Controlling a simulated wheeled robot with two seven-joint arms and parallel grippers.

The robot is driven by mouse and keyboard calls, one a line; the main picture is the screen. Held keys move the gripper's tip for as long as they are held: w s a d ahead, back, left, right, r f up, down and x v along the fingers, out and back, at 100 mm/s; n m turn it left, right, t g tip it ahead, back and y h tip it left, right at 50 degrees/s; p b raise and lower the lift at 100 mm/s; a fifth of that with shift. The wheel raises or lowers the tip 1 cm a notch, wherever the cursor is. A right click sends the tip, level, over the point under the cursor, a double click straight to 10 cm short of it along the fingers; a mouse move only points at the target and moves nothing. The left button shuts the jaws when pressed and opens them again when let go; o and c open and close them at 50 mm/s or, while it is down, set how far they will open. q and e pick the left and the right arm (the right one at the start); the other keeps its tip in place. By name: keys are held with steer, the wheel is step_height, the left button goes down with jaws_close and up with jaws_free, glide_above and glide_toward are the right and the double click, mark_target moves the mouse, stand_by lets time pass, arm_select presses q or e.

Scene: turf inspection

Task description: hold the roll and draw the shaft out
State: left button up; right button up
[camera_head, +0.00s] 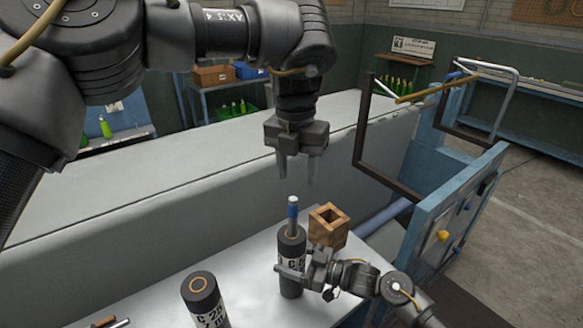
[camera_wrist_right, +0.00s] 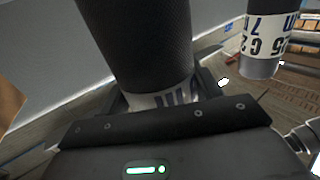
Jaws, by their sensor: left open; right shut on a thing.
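A black roll (camera_head: 291,252) with a white label band stands upright on the pale table. A shaft (camera_head: 293,208) with a blue section and a pale tip sticks up out of its top. My right gripper (camera_head: 291,274) is shut on the roll's lower part from the right; the roll (camera_wrist_right: 137,40) fills the middle of the right wrist view between the fingers. My left gripper (camera_head: 297,182) hangs above the shaft, fingers pointing down, open and empty. Its fingertips are apart from the shaft tip.
A second black roll (camera_head: 204,300) stands on the table at front left; it also shows in the right wrist view (camera_wrist_right: 262,45). A wooden open-topped box (camera_head: 329,226) is right of the held roll. A blue frame (camera_head: 440,225) with bars stands further right.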

mark_target(292, 214)
arm_select(q)
steer(key=m, duration=0.4)
steer(key=shift+w+a+f, duration=0.15)
steer(key=shift+w+a, duration=0.1)
steer(key=shift+a, duration=0.15)
steer(key=m, duration=0.3)
steer(key=shift+a, duration=0.15)
steer(key=shift+s+m, duration=0.1)
steer(key=shift+m, duration=1)
step_height(292, 214, down, 12)
jaws_close()
jaws_free()
